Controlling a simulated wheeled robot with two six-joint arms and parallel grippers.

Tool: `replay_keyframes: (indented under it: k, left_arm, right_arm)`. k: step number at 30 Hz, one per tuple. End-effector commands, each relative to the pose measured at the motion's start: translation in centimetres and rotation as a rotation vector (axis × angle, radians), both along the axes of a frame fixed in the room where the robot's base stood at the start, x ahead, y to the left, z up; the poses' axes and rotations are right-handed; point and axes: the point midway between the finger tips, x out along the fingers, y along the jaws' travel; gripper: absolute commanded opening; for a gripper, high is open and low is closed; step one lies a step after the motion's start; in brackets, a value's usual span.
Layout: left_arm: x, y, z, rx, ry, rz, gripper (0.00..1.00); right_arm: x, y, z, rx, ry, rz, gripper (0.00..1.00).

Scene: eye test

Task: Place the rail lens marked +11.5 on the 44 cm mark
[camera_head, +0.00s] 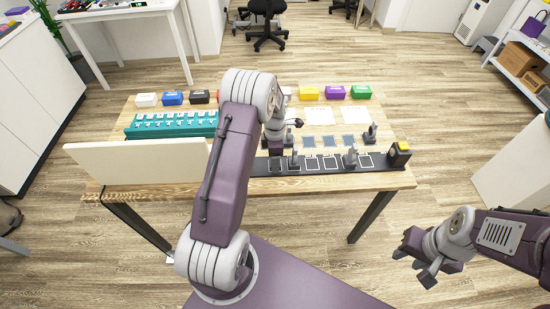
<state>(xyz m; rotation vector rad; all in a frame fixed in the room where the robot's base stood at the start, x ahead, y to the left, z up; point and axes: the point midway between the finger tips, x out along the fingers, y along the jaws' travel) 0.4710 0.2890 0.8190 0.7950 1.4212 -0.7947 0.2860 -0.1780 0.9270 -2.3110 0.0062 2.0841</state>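A dark rail (325,163) with white outlined marks runs along the table's near right side. Small dark upright holders stand on it, one (350,158) right of its middle and one (293,162) near my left arm. Another similar piece (372,133) stands behind the rail. Lens markings and scale numbers are too small to read, so I cannot tell which is +11.5 or where 44 cm lies. My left gripper (292,134) is over the table just behind the rail, mostly hidden by its arm; its fingers are unclear. My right gripper (415,262) is open and empty, off the table's right front.
A teal rack (172,124) with several white-labelled pieces stands at the left, behind an upright cream panel (140,160). Coloured boxes, including a green one (361,92), line the back edge. White sheets (320,116) and dark squares lie behind the rail. A yellow-topped block (399,150) stands at the rail's right end.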

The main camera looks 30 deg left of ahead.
Motion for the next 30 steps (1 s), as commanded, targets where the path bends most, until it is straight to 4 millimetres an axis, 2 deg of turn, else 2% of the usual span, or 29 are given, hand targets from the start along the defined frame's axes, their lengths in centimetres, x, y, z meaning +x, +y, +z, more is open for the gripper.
replay_keyframes:
  k: [2, 9, 13, 18, 23, 26, 29, 30]
  left_arm:
    - [0.1, 0.0, 1.0, 0.001, -0.004, 0.0, 0.67]
    - [0.2, 0.0, 7.2, 0.001, -0.006, 0.0, 0.67]
    - [0.1, 0.0, 10.0, 0.001, -0.005, 0.0, 0.67]
    - [0.1, 0.0, 11.9, 0.0, -0.002, 0.0, 0.67]
    - [-0.1, -0.1, 12.2, 0.0, 0.0, -0.012, 0.67]
    - [-1.2, -1.5, 12.5, 0.0, -0.009, -0.188, 0.67]
    - [-4.4, -4.4, 12.8, 0.006, -0.03, -0.603, 0.67]
    - [-6.0, -5.7, 12.9, 0.013, -0.04, -0.804, 0.67]
  right_arm:
    - [0.0, 0.0, 0.1, 0.0, 0.0, 0.0, 0.36]
    - [0.0, 0.0, 0.3, 0.0, 0.0, 0.0, 0.36]
    - [0.0, 0.0, 0.5, 0.0, 0.0, 0.0, 0.36]
    - [0.0, 0.0, 0.6, 0.0, 0.0, 0.0, 0.36]
    - [0.0, 0.0, 0.6, 0.0, 0.0, 0.0, 0.36]
    - [0.0, 0.0, 0.6, 0.0, 0.0, 0.0, 0.36]
    - [0.0, 0.0, 0.6, 0.0, 0.0, 0.0, 0.36]
    - [0.0, 0.0, 0.6, 0.0, 0.0, 0.0, 0.36]
